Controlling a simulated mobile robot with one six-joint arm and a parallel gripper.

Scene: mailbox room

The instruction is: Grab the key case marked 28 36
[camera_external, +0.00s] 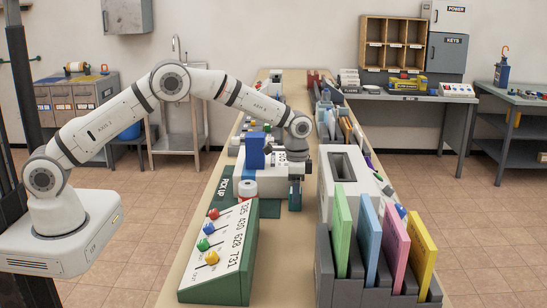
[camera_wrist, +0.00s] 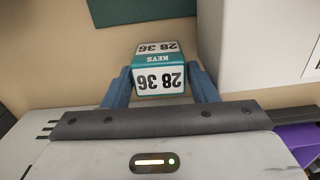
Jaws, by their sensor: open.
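The key case (camera_wrist: 160,72) is a small teal and white box marked KEYS and 28 36, its lettering upside down in the wrist view. It sits on the tan counter between the front ends of the two blue fingers of my gripper (camera_wrist: 159,80). The fingers stand either side of it; whether they touch it I cannot tell. In the external view my gripper (camera_external: 296,170) points down over the counter, right of the white box. A dark teal shape (camera_external: 295,199) shows under it, its markings too small to read.
A white machine with a slot (camera_external: 349,166) stands close on the right. A green sloped panel with coloured knobs (camera_external: 226,250) is nearer the camera. Coloured folders (camera_external: 368,235) stand in a grey rack (camera_external: 343,288). A white box with a blue block (camera_external: 255,150) is left of my gripper.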

